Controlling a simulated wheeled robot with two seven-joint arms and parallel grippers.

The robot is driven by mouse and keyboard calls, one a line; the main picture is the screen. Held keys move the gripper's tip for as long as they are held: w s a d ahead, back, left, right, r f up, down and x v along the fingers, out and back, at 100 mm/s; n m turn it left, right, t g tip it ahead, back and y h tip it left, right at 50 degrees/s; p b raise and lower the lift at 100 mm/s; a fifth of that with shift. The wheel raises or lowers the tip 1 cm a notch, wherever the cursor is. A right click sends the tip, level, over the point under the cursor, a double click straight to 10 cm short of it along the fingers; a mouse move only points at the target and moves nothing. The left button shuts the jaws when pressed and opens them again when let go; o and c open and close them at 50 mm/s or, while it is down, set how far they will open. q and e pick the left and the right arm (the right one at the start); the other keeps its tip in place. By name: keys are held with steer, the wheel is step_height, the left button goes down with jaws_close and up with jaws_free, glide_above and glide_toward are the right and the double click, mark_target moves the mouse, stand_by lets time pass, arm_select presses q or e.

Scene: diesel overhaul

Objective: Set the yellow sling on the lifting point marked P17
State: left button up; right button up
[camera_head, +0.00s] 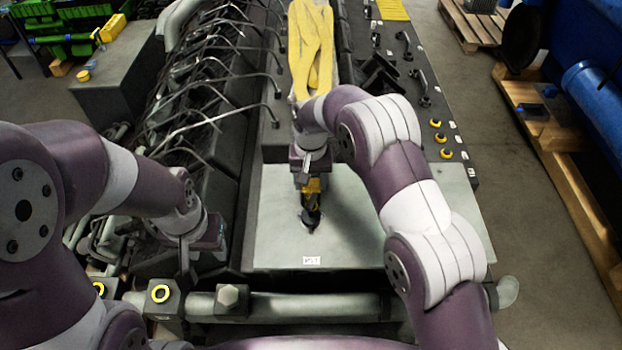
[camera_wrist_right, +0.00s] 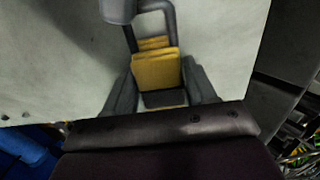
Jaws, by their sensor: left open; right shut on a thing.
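The yellow sling (camera_head: 312,50) lies lengthwise over the engine top, its near part hidden behind my right wrist. My right gripper (camera_head: 311,200) points down over the pale plate, shut on a yellow folded piece (camera_wrist_right: 156,70) that looks like the sling's end. A dark lifting eye (camera_head: 309,219) is right below the gripper; its curved bar (camera_wrist_right: 166,15) shows beside the yellow piece in the right wrist view. I cannot tell whether the sling is around it. A small label (camera_head: 312,261) on the plate is too blurred to read surely. My left gripper (camera_head: 188,278) is open and empty at the front left.
Bent metal pipes (camera_head: 215,70) line the engine's left side. Handles and yellow-ringed fittings (camera_head: 440,137) line its right side. A horizontal pipe (camera_head: 270,305) crosses the front. A wooden pallet (camera_head: 570,180) and blue cylinders (camera_head: 597,95) stand right. Floor between is clear.

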steer(key=shift+f, duration=0.25)
steer(key=shift+f+b, duration=0.65)
stand_by(0.5)
steer(key=o, duration=1.4)
steer(key=shift+s, duration=0.1)
steer(key=shift+c, duration=0.2)
steer(key=shift+r+b, duration=0.15)
steer(key=shift+b, duration=0.15)
steer(key=shift+r+b, duration=0.6)
steer(key=shift+r, duration=0.05)
step_height(320, 180, up, 6)
steer(key=p, duration=0.3)
steer(key=shift+r, duration=0.1)
